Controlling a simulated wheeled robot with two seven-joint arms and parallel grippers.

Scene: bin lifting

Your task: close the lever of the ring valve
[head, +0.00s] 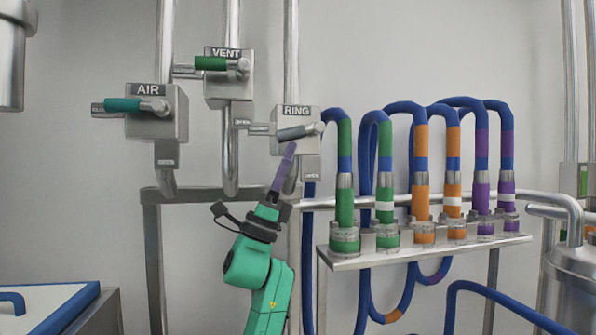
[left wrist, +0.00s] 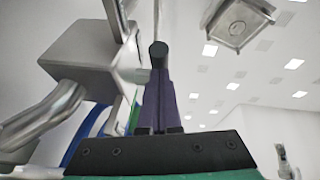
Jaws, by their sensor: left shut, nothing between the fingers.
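The ring valve (head: 283,147) is a grey box under a RING label on a vertical pipe, at the centre of the head view. Its grey lever (head: 296,132) points left and slightly down, close to the label plate (head: 262,129) on the box's left. A second plate (head: 311,175) hangs below. My left gripper (head: 291,148) has purple fingers, shut and empty, pointing up just below the lever. In the left wrist view a dark round end, apparently the lever's (left wrist: 158,50), shows at the fingertips; contact is unclear. The valve box (left wrist: 85,55) is at left there. My right gripper is not in view.
The AIR valve (head: 172,128) and VENT valve (head: 237,88) stand to the left, levers pointing left. Coloured hoses (head: 421,170) rise from a metal shelf (head: 400,257) at right. A horizontal pipe (head: 400,199) runs behind. A blue-edged bench (head: 45,300) is at lower left.

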